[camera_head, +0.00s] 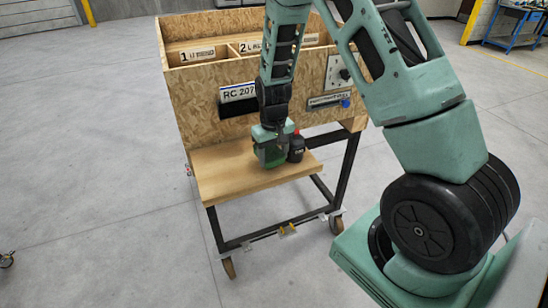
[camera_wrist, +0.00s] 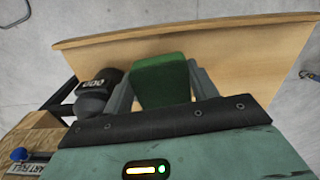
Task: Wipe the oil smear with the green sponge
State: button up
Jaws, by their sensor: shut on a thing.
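The green sponge (camera_wrist: 161,80) is a block between the two fingers of my gripper (camera_wrist: 160,88) in the wrist view. My gripper is shut on it, above the wooden shelf (camera_wrist: 230,60). In the head view my gripper (camera_head: 271,158) is over the right part of the shelf (camera_head: 235,182), and the sponge is hard to tell apart from it. I cannot tell whether the sponge touches the shelf. No oil smear can be made out on the visible wood; it may be under my gripper.
A black object (camera_wrist: 97,92) stands close beside my gripper; it also shows in the head view (camera_head: 296,148). Behind rises a chipboard box (camera_head: 190,98) with labelled compartments, on a black wheeled frame (camera_head: 345,170). The shelf's left part is bare.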

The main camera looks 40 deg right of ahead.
jog(key=shift+a+r+p, duration=0.1)
jog(key=shift+r+p, duration=1.35)
jog(key=shift+r, duration=0.85)
jog(key=shift+a, duration=0.1)
